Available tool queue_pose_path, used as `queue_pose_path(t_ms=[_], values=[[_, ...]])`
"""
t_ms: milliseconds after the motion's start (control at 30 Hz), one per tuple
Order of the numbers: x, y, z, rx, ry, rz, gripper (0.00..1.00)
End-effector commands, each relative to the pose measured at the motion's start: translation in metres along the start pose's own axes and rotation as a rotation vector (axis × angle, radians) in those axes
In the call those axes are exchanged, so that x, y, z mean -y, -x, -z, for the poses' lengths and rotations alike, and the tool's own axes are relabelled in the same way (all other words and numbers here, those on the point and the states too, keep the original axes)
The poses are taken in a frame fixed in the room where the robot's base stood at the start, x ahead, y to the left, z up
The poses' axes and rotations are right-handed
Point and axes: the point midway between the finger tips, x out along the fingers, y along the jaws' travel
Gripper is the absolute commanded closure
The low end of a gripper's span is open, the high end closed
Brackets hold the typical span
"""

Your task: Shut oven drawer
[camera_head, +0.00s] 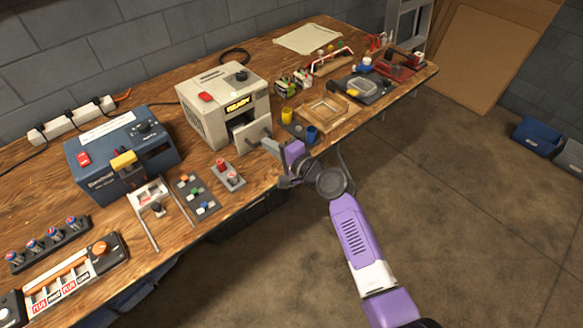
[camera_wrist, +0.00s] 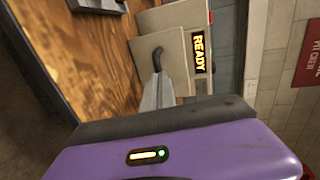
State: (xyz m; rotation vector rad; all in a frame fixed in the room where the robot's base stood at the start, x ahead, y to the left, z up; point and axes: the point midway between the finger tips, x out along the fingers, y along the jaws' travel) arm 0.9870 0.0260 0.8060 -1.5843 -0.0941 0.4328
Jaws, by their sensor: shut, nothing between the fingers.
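The oven (camera_head: 222,102) is a grey-white box with a red button, a dark knob and a lit "READY" sign. Its drawer front (camera_head: 253,136) stands out from the body, so the drawer is partly open. My gripper (camera_head: 268,145) is shut and empty, at the right side of the drawer front. In the wrist view my gripper (camera_wrist: 157,90) points at the drawer front (camera_wrist: 158,50), its tip close to the dark handle. I cannot tell whether they touch. The "READY" sign (camera_wrist: 200,52) shows beside it. The drawer's inside is mostly hidden.
A blue machine (camera_head: 120,155) stands left of the oven. A small grey holder with red-topped pieces (camera_head: 228,175) sits in front of the oven. Yellow (camera_head: 287,115) and blue (camera_head: 312,133) cups and a wooden tray (camera_head: 345,117) lie to the right. The floor in front is clear.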

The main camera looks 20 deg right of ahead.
Motion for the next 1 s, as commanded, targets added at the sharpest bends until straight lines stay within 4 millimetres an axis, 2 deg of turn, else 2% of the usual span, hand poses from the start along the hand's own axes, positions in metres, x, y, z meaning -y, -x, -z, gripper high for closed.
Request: queue_pose_path(t_ms=[33,100,333,533,1000], values=[[0.000,-0.014,0.000,0.001,0.002,0.002,1.00],[0.003,-0.027,0.000,0.002,0.001,0.001,1.00],[0.011,-0.057,0.001,0.000,0.001,0.001,1.00],[0.014,-0.064,0.001,-0.001,0.000,0.000,1.00],[0.018,-0.064,0.000,0.000,0.000,0.004,1.00]])
